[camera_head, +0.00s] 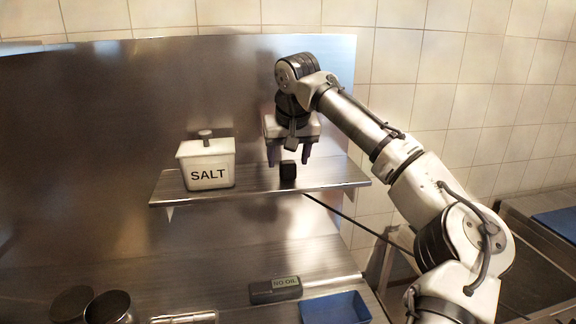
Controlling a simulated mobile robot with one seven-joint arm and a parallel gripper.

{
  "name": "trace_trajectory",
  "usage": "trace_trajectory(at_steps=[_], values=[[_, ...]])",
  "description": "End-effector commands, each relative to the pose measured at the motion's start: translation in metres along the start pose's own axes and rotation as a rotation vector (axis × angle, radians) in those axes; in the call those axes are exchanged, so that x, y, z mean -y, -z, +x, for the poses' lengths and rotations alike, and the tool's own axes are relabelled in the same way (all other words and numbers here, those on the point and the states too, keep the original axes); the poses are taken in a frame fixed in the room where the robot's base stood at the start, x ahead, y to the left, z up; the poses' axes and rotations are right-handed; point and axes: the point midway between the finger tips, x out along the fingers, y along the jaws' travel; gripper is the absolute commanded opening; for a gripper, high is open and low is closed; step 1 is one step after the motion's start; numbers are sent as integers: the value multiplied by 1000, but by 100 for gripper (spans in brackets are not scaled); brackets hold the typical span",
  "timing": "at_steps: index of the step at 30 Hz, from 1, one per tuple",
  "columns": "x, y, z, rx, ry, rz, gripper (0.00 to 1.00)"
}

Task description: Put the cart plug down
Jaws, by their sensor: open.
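A small black block, which looks like the cart plug (288,172), stands on the metal shelf (335,178) right of the salt box. A dark cord runs from near it over the shelf's front edge, down to the right. My gripper (288,160) points down just above the shelf. Its two fingers are apart, one to each side of the plug, with a gap visible between plug and fingers. The plug appears to rest on the shelf, though exact contact beneath it is hard to tell.
A white box marked SALT (207,163) stands on the shelf's left part. Below are a dark box marked NO OIL (275,290), a blue tray (335,308) and dark round containers (108,306). A metal wall stands behind the shelf. The shelf between salt box and plug is clear.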

Motion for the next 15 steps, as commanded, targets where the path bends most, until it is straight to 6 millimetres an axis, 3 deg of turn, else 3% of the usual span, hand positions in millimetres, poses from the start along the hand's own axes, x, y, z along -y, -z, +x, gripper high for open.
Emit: trace_trajectory(at_steps=[6, 14, 15], values=[[-1, 1, 24, 1, 0, 0, 60], [-1, 0, 28, -1, 0, 1, 60], [-1, 0, 28, -1, 0, 1, 56]])
